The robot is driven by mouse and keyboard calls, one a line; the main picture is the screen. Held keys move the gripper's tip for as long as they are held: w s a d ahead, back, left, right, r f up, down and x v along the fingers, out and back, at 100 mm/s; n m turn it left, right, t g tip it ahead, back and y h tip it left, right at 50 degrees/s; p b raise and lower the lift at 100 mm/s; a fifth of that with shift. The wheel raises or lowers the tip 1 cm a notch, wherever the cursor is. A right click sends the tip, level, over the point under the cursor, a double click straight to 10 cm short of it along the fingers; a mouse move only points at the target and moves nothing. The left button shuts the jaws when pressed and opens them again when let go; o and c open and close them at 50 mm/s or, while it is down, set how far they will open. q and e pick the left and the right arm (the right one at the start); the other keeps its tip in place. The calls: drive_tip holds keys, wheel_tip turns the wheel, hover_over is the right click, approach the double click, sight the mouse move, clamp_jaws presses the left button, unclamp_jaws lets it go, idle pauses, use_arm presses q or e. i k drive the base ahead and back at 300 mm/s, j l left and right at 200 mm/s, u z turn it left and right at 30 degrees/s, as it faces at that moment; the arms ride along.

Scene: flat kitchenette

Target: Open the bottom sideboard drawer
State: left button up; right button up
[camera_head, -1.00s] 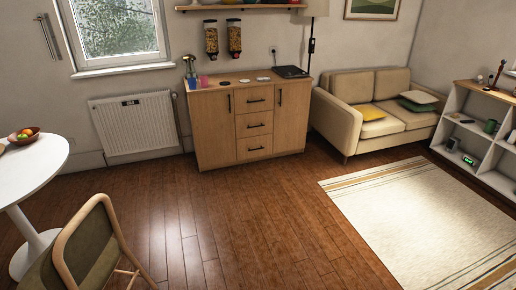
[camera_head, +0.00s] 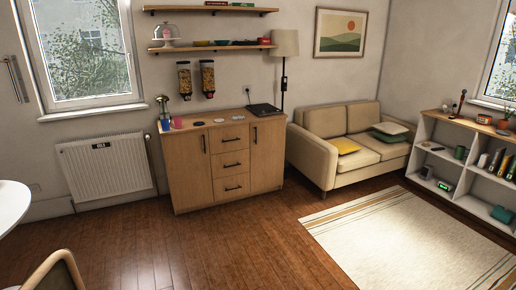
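The wooden sideboard (camera_head: 186,167) stands against the back wall, left of the sofa. It has a door on each side and a middle column of three drawers with dark bar handles. The bottom sideboard drawer (camera_head: 224,186) is the lowest of the three and looks shut, its front flush with the others. Its dark handle (camera_head: 233,188) runs level across the front. Neither of my grippers is in view. The sideboard is some way off across the floor.
The wood floor (camera_head: 200,245) before the sideboard is clear. A chair (camera_head: 58,272) and white table (camera_head: 10,205) are at the left. A radiator (camera_head: 105,167) is left of the sideboard. A sofa (camera_head: 345,150), striped rug (camera_head: 410,240) and white shelf (camera_head: 465,175) are at the right.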

sight(234, 186)
drive_tip(key=i, duration=3.65)
drive_tip(key=i+z, duration=0.1)
drive_tip(key=i, duration=0.65)
drive_tip(key=i+j+z, duration=0.1)
drive_tip(key=i, duration=0.6)
drive_tip(key=j, duration=0.05)
